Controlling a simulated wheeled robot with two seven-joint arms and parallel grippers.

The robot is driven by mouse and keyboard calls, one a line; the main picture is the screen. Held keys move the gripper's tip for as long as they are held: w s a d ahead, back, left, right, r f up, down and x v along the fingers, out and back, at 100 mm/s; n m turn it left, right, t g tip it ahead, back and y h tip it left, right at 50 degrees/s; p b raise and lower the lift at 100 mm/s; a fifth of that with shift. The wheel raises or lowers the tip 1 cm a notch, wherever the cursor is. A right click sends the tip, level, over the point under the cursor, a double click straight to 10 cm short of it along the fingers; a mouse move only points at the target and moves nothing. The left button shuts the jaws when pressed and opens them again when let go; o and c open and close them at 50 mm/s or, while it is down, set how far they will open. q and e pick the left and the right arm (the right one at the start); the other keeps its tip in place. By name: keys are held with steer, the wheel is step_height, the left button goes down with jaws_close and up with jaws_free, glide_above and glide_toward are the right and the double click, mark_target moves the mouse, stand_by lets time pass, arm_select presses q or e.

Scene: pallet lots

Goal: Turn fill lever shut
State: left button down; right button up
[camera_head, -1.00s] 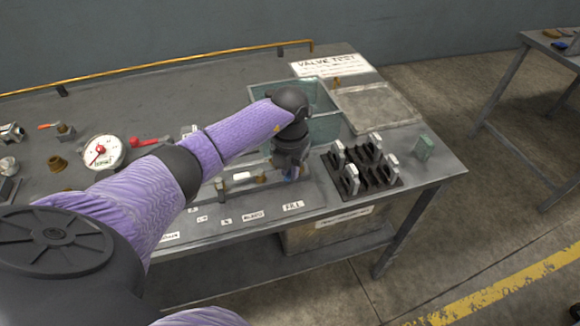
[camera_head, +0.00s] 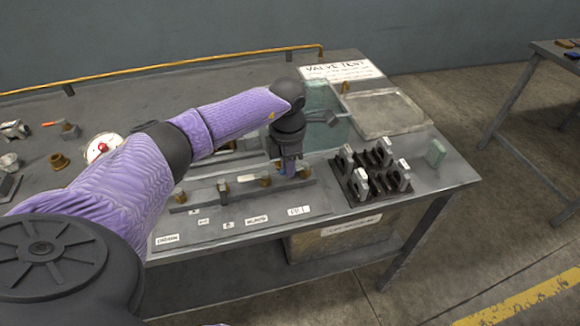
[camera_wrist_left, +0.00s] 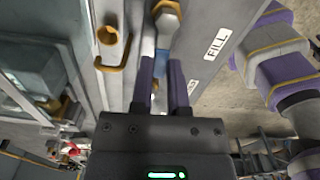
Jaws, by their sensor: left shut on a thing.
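My left gripper (camera_head: 288,168) points down at the right end of the valve manifold (camera_head: 207,192), behind the FILL label (camera_head: 299,211). In the left wrist view its two purple fingers (camera_wrist_left: 162,85) are shut on the blue fill lever (camera_wrist_left: 163,62), which runs between them from a brass-coloured valve fitting (camera_wrist_left: 167,8). The FILL label also shows beside it in the wrist view (camera_wrist_left: 217,43). The gripper hides most of the lever in the head view, so its exact angle there cannot be told. My right gripper is not in view.
A black rack (camera_head: 370,177) with upright grey pieces stands right of the manifold. A green-tinted bin (camera_head: 325,132) and a grey tray (camera_head: 385,113) lie behind. A pressure gauge (camera_head: 103,147) stands at left. The front strip with labels is otherwise clear.

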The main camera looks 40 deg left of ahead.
arm_select(q)
steer(key=shift+w+a+m, duration=0.1)
steer(key=shift+a+m, duration=0.1)
steer(key=shift+m, duration=0.2)
stand_by(0.3)
steer(key=c, duration=0.6)
jaws_free()
